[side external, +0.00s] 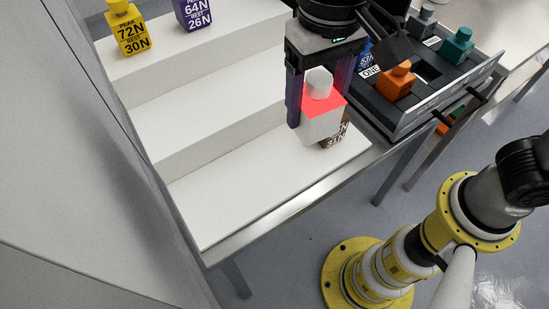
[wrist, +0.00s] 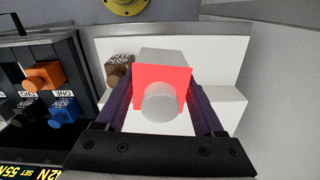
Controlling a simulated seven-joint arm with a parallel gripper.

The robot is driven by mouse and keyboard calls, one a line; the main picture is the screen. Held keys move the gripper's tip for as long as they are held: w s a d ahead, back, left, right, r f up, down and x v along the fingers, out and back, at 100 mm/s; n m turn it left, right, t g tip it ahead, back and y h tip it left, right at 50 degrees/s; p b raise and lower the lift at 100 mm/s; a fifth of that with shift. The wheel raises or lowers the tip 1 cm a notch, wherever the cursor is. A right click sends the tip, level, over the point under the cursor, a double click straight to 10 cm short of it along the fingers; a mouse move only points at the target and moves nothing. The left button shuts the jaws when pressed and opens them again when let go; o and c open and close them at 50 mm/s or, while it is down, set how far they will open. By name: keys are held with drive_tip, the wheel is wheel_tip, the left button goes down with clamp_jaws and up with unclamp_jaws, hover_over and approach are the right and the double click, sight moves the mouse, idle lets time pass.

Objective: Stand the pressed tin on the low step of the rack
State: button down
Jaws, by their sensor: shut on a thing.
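The pressed tin (side external: 322,122) is pale grey-white with a bright red top face and a round grey cap. My gripper (side external: 318,106) is shut on it, one dark purple finger on each side. The tin is roughly upright over the low step (side external: 235,205) of the white rack, near its right end. I cannot tell whether its base touches the step. In the wrist view the tin (wrist: 160,75) sits between the fingers (wrist: 160,88). A brown tin (side external: 335,141) with white lettering stands close beside it, partly hidden; it also shows in the wrist view (wrist: 117,71).
A yellow tin (side external: 128,30) and a purple tin (side external: 194,12) stand on the top step. The middle step is empty. A dark tray (side external: 411,119) right of the rack holds orange (side external: 396,82), teal (side external: 457,47), grey and blue tins. The low step's left part is clear.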

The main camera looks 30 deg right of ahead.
drive_tip(key=shift+n, duration=0.6)
drive_tip(key=w+a+f, duration=0.1)
drive_tip(key=a+f, duration=0.2)
drive_tip(key=a, duration=0.1)
drive_tip(key=w+a+f, duration=0.2)
drive_tip(key=a+f, duration=0.1)
drive_tip(key=a, duration=0.2)
drive_tip(key=w+a+f, duration=0.2)
drive_tip(key=a+f, duration=0.2)
drive_tip(key=shift+a+f, duration=0.1)
drive_tip(key=shift+a, duration=0.3)
drive_tip(key=shift+w+a+f, duration=0.1)
drive_tip(key=shift+a+f, duration=0.1)
drive_tip(key=shift+f, duration=1.6)
drive_tip(key=shift+f, duration=0.1)
unclamp_jaws()
drive_tip(key=shift+f, duration=0.1)
wheel_tip(320, 180, up, 12)
drive_tip(key=shift+r, duration=0.2)
